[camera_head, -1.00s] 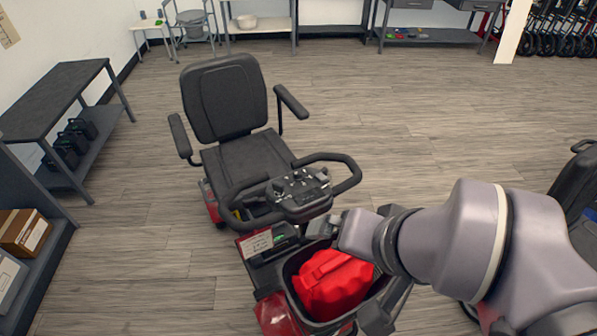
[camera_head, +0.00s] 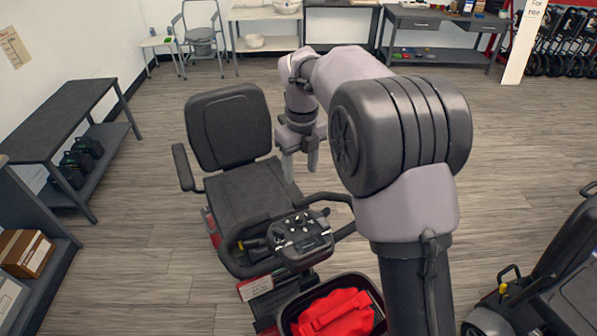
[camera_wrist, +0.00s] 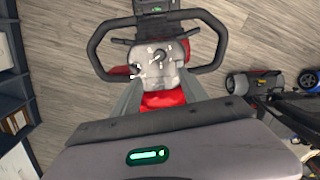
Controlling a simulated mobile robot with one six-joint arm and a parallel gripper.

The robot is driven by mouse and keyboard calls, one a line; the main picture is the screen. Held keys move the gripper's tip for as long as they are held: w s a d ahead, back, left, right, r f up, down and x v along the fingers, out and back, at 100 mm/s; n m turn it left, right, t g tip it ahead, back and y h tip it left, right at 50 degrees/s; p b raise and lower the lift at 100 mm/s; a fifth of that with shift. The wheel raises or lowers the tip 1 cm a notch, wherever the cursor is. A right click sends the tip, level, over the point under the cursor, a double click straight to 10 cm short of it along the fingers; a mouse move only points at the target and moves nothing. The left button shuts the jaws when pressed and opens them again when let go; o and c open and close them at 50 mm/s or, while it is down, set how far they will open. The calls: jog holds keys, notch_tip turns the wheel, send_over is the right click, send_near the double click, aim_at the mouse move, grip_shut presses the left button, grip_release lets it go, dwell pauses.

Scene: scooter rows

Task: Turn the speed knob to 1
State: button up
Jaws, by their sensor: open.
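The scooter's control panel (camera_head: 302,236) sits between the black handlebars, with several small controls on its top.
The handlebar loop (camera_wrist: 94,48) surrounds the panel. A red bag (camera_head: 335,313) lies in the front basket (camera_head: 372,286). The black seat (camera_head: 238,188) is behind the panel. Another scooter (camera_head: 565,290) stands at the right. Open floor lies around.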

aim_at(299, 216)
jog(key=shift+m, duration=0.3)
notch_tip(299, 216, down, 18)
jog(key=b, duration=0.5)
jog(key=shift+a+r, duration=0.1)
jog(key=shift+a, duration=0.05)
grip_shut()
